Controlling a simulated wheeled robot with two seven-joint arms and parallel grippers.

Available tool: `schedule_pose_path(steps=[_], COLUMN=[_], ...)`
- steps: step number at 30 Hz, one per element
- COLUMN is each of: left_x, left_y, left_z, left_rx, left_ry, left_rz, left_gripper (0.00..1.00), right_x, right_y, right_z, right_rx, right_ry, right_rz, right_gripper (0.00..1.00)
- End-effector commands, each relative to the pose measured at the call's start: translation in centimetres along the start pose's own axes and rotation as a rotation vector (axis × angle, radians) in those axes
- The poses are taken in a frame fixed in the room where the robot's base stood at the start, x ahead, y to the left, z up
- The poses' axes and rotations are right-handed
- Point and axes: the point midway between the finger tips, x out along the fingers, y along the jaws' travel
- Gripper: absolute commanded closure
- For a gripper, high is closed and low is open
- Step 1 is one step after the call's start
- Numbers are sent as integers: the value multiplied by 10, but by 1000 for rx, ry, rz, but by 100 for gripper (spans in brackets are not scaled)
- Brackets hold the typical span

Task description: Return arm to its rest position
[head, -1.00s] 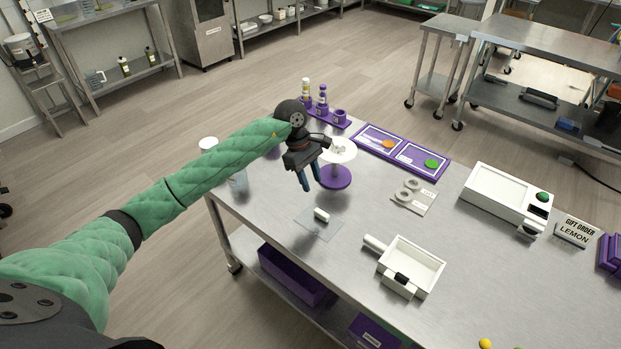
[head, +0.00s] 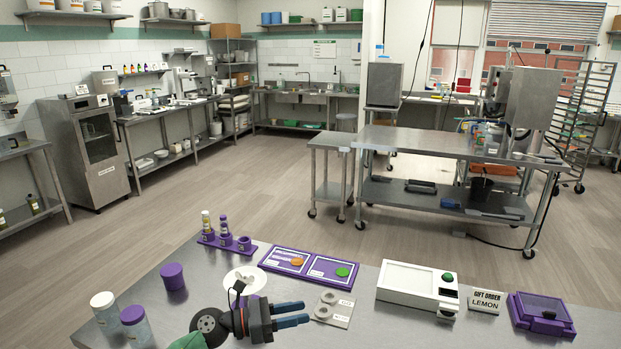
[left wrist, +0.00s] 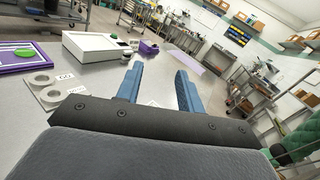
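My left arm comes in at the bottom of the head view. Its gripper (head: 292,314) is just above the near part of the steel table (head: 387,322), pointing right. In the left wrist view the two blue fingers (left wrist: 158,90) stand apart with nothing between them. My right gripper is in neither view. A white round dish (head: 244,278) on a purple base is just behind the left gripper, partly hidden by it.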

Motion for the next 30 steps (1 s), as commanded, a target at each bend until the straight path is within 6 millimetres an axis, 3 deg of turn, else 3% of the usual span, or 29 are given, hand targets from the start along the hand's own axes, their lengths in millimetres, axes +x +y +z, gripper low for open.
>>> schedule_pose_path(steps=[7,14,17,23,30], left_x=[-19,-70,-97,-151,-203], left_y=[-6,8,13,12,-24], left_z=[37,35,20,-35,-128], left_rx=[-415,-844,-1038,-1428,-1883], left_ry=[-447,-826,-980,-1266,-1564], left_rz=[165,336,419,605,884], left_gripper=[62,62,62,62,62], right_x=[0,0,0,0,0], right_y=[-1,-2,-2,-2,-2], right_z=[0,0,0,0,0], right_rx=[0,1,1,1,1], right_ry=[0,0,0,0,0], right_rz=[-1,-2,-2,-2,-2], right_gripper=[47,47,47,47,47])
